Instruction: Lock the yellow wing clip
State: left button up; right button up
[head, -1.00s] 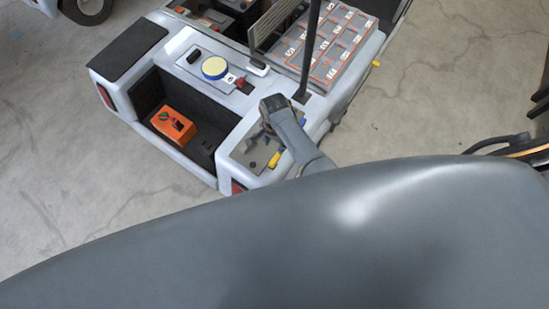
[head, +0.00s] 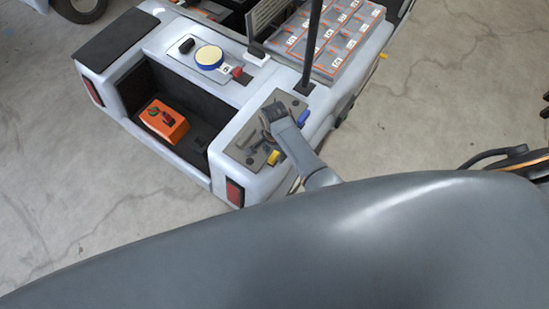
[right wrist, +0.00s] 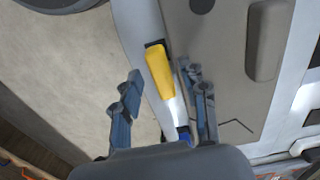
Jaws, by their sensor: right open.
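The yellow wing clip (head: 273,157) sits at the outer edge of a grey panel on the cart's right rear corner. In the right wrist view the yellow clip (right wrist: 160,70) lies lengthwise between my open fingers, with visible gaps on both sides. My right gripper (right wrist: 160,78) is empty. In the head view my right gripper (head: 265,142) is over the panel, partly hidden by its own arm. A blue clip (head: 303,118) is farther along the same edge. It also shows low between the fingers in the right wrist view (right wrist: 184,135). My left gripper is not in view.
The grey panel (head: 238,152) carries a dark round knob and a raised grey block (right wrist: 270,38). A black post (head: 310,50) stands behind it. An orange box (head: 163,122) sits in the dark recess to the left. Open concrete floor (head: 440,80) lies to the right.

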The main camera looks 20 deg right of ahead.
jog(key=shift+f+b, duration=0.35)
jog(key=shift+f, duration=0.35)
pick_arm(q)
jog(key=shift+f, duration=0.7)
pick_arm(e)
jog(key=shift+r, duration=0.1)
grip_shut()
